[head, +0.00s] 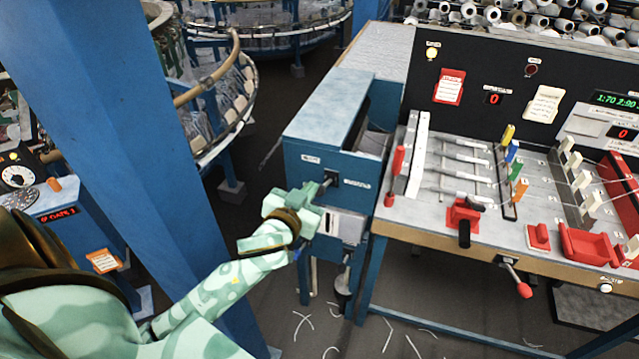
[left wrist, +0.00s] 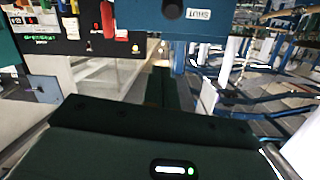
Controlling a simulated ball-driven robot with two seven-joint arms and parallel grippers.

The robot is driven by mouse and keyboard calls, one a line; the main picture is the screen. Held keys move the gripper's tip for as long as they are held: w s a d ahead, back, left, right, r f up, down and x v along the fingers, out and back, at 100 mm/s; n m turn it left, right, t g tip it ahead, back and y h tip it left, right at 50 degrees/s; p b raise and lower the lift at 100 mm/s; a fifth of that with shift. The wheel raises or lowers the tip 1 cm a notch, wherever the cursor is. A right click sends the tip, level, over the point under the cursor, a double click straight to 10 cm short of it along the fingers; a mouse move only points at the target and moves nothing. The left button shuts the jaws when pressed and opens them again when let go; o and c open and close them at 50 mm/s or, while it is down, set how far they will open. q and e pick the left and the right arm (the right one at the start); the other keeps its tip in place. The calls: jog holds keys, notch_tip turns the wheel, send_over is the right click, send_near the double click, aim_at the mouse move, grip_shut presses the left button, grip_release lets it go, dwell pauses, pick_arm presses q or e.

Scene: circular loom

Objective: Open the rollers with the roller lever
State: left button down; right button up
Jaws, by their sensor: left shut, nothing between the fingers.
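The blue roller housing (head: 303,165) stands left of the table, with two small white labels on its front. A dark lever or knob (head: 329,178) sits on that front between the labels. My left gripper (head: 321,190) is at the front face, close to the dark knob, shut with nothing held; whether it touches the knob cannot be told. In the left wrist view the housing face (left wrist: 232,22) appears inverted, with a label reading SHUT and a round dark knob (left wrist: 173,10) beyond my dark fingers (left wrist: 161,86). My right gripper is not in view.
The table (head: 440,215) to the right holds red, yellow, blue and orange handles. A red-tipped lever (head: 523,289) juts from its front edge. A blue pillar (head: 110,130) stands at left, near my arm. White scraps litter the floor.

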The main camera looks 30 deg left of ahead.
aim_at(320, 189)
pick_arm(q)
jog(key=x, duration=1)
jog(key=shift+w+a+f, duration=0.1)
jog(key=shift+w+a, duration=0.1)
jog(key=f, duration=0.1)
jog(key=s+f, duration=0.1)
jog(key=shift+s+f+b, duration=0.25)
jog(key=shift+b, duration=0.1)
jog(key=shift+s+f, duration=0.35)
jog(key=shift+s, duration=0.15)
jog(key=shift+f, duration=0.15)
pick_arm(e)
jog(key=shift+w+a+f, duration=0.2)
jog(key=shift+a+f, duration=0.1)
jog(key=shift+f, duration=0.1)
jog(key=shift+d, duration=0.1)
